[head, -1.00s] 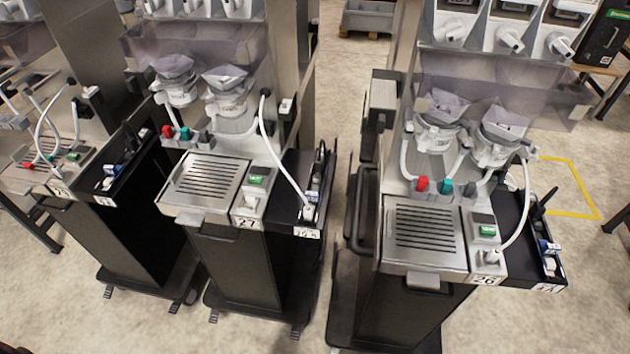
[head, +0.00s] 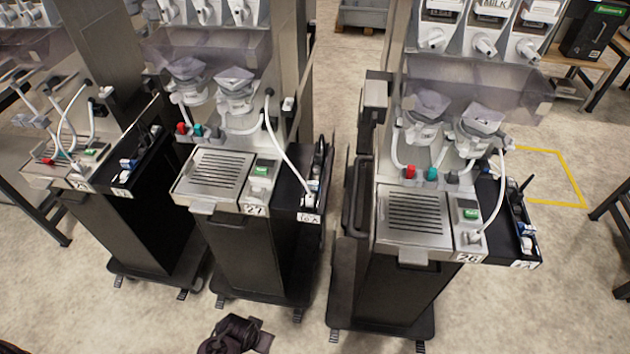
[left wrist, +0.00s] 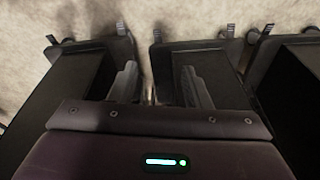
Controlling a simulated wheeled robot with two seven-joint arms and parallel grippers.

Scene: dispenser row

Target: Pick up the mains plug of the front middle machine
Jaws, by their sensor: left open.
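The front middle machine (head: 250,235), labelled 27, stands in the head view between two similar machines. A black side tray (head: 293,188) on its right holds small blue and white items and a dark upright piece. A small white piece (head: 308,200) at the tray's front looks like the mains plug, but it is too small to be sure. A white hose or cord (head: 290,162) curves down to it. My left gripper (head: 238,335) is low in front of this machine, well short of the tray. In the left wrist view its fingers (left wrist: 160,85) are apart and empty, over machine bases and floor.
Machine 28 (head: 415,255) stands to the right and another machine (head: 125,225) to the left, each with a side tray. Narrow floor gaps separate the wheeled bases. A table with a black box (head: 592,32) is at the back right.

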